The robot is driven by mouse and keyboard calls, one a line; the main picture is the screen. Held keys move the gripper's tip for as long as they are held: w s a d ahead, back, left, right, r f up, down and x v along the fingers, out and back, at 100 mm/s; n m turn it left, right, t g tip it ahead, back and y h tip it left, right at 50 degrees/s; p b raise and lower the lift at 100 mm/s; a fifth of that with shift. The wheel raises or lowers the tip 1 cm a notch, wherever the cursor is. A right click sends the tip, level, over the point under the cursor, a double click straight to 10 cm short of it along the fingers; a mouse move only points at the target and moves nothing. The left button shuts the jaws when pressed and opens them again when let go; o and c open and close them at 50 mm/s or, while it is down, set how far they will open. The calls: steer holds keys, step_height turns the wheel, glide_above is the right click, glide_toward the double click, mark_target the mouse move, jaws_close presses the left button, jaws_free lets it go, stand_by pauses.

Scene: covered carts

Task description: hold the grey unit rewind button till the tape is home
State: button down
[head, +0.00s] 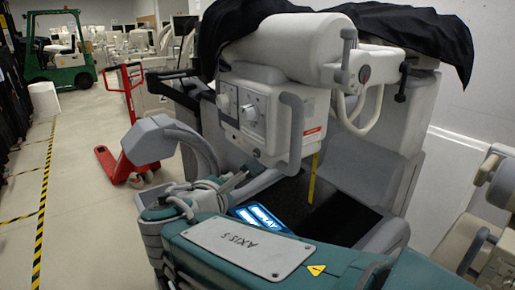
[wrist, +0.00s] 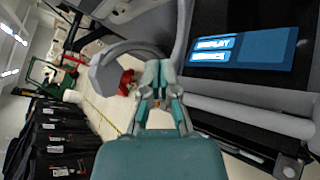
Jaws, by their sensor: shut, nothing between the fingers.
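The grey unit (head: 275,120) stands in the middle of the head view, with round knobs on its front box. A yellow tape strip (head: 313,178) hangs below the box. A lit blue screen (head: 262,219) marked DISPLAY sits low on the unit; it also shows at the upper right of the wrist view (wrist: 243,49). I cannot make out a rewind button. My gripper (wrist: 159,66) is shut and empty in the wrist view, left of the screen and apart from it. In the head view I cannot make out its fingertips.
A grey curved arm (head: 170,140) of the unit rises near my arm. A red pallet jack (head: 127,125) and green forklift (head: 62,55) stand on the open floor at left. A black cover (head: 270,22) drapes the unit's top. A beige machine (head: 490,240) is at right.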

mark_target(256, 153)
steer(key=a+n, duration=0.1)
steer(key=a+r+n+t, duration=0.1)
steer(key=a, duration=0.1)
steer(key=w+a+y, duration=0.1)
steer(key=a, duration=0.1)
steer(key=shift+r+n+t, duration=0.25)
steer(key=shift+n+t, duration=0.05)
steer(key=shift+n, duration=0.1)
steer(key=shift+d, duration=0.1)
steer(key=w+d, duration=0.5)
steer(key=d, duration=0.2)
steer(key=shift+w, duration=0.2)
stand_by(1.0)
steer(key=shift+w+d, duration=0.2)
steer(key=shift+d, duration=0.2)
steer(key=shift+w+d+r, duration=0.1)
steer(key=shift+w+d, duration=0.15)
steer(key=shift+d, duration=0.1)
stand_by(0.8)
steer(key=shift+s+a, duration=0.5)
steer(key=shift+a, duration=0.15)
